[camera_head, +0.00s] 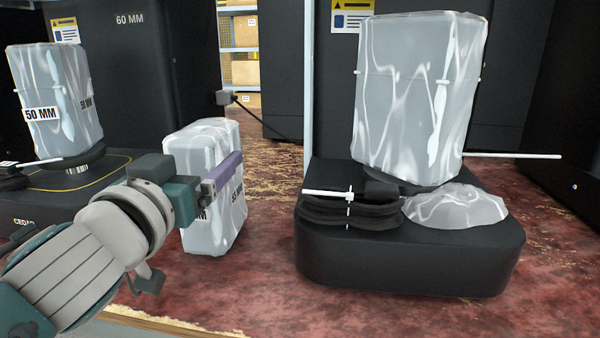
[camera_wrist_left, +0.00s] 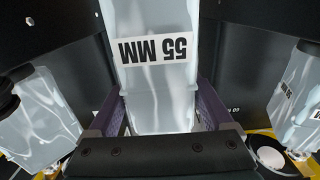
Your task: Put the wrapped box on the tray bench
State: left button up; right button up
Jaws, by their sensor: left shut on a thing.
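The wrapped box (camera_head: 208,137) is a pale box in glossy clear film with a 55 MM label. It stands upright in the left-middle of the head view, in front of my left gripper (camera_head: 222,172). My left gripper is shut on it, with a purple finger across its side. In the left wrist view the wrapped box (camera_wrist_left: 160,85) sits between the two purple fingers, its label upside down. Whether its bottom touches anything is unclear. I cannot identify the tray bench for certain. My right gripper is out of view.
A black machine base (camera_head: 410,255) at right carries a large wrapped block (camera_head: 405,100), black coils (camera_head: 350,212) and a wrapped mound (camera_head: 455,207). Another wrapped block (camera_head: 60,100), labelled 50 MM, stands at left. A wood-edged surface (camera_head: 165,322) shows at bottom left. Reddish floor lies between.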

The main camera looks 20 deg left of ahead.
pick_arm(q)
jog(key=shift+f, duration=0.3)
jog(key=o, duration=1.5)
jog(key=shift+r, duration=0.25)
jog(key=shift+s, duration=0.15)
jog(key=v, duration=1.1)
jog(key=s+f+g, duration=0.5)
jog(key=f+g, duration=0.2)
jog(key=f, duration=0.1)
jog(key=s+d+f+m+g+h, duration=0.1)
jog(key=s+d+g, duration=0.1)
jog(key=s, duration=0.1)
jog(key=s+d+f+m+g+h, duration=0.1)
jog(key=s+d+f+m+g, duration=0.1)
jog(key=s, duration=0.1)
jog(key=s+d+f+m+g+h, duration=0.1)
jog(key=s+d+f+g+h, duration=0.1)
jog(key=s+d+g, duration=0.1)
jog(key=shift+s+d+f+m, duration=0.1)
jog(key=shift+s+m, duration=0.05)
jog(key=shift+s, duration=0.15)
jog(key=shift+s+d+f+m, duration=0.1)
jog(key=shift+s+f+m, duration=0.05)
jog(key=shift+s, duration=0.2)
